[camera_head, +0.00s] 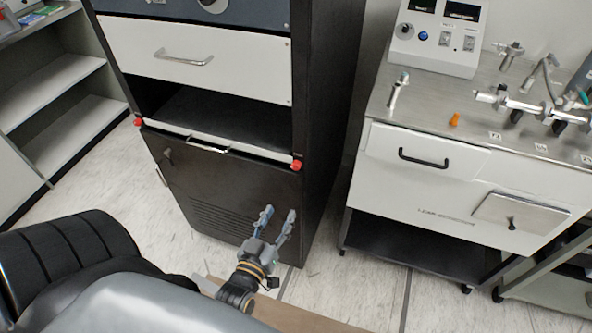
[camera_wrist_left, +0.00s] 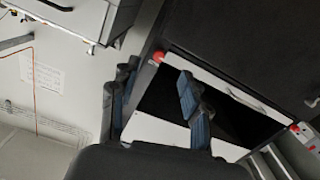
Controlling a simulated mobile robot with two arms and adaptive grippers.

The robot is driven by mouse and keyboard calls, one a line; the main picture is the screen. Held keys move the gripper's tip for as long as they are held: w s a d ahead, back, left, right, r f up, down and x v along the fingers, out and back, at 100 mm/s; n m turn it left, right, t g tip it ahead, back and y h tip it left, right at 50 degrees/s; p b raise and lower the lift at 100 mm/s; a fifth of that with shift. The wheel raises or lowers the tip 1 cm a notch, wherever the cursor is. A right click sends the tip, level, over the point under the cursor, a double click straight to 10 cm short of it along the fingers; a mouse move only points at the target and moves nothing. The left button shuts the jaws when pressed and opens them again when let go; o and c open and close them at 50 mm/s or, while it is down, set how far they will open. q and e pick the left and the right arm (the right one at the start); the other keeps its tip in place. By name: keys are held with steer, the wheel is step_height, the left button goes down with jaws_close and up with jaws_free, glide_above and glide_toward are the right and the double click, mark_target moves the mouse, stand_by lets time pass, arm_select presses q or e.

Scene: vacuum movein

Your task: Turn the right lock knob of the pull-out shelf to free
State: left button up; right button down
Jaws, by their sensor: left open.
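The right lock knob (camera_head: 296,165) is a small red knob at the right end of the pull-out shelf's front edge (camera_head: 222,146) on the dark cabinet. A matching left red knob (camera_head: 138,122) sits at the other end. My left gripper (camera_head: 278,213) is open and empty, below and slightly left of the right knob in the head view, apart from it. In the left wrist view a red knob (camera_wrist_left: 158,57), seemingly the right one, shows between and beyond the spread fingers (camera_wrist_left: 156,73). The knob's exact turn angle is too small to tell. My right gripper is not in view.
A white drawer (camera_head: 190,58) is above the shelf opening. A vented dark panel (camera_head: 225,195) is below it. A white bench (camera_head: 430,200) with metal valves stands to the right, with a floor gap between. White shelving (camera_head: 60,95) is at the left.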

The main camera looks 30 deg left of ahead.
mark_target(295, 168)
arm_select(q)
steer(key=shift+y, duration=0.4)
steer(key=r+b+x, duration=0.1)
steer(key=x, duration=0.3)
steer(key=b+x, duration=0.2)
steer(key=x, duration=0.2)
steer(key=a+r+b+x, duration=0.1)
steer(key=x, duration=0.3)
steer(key=shift+w+r+b, duration=0.3)
steer(key=shift+w, duration=0.05)
steer(key=shift+w+a+r, duration=0.1)
steer(key=shift+w+a, duration=0.05)
steer(key=shift+w, duration=0.4)
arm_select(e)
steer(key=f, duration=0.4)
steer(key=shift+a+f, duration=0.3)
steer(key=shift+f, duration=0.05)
arm_select(q)
jaws_close()
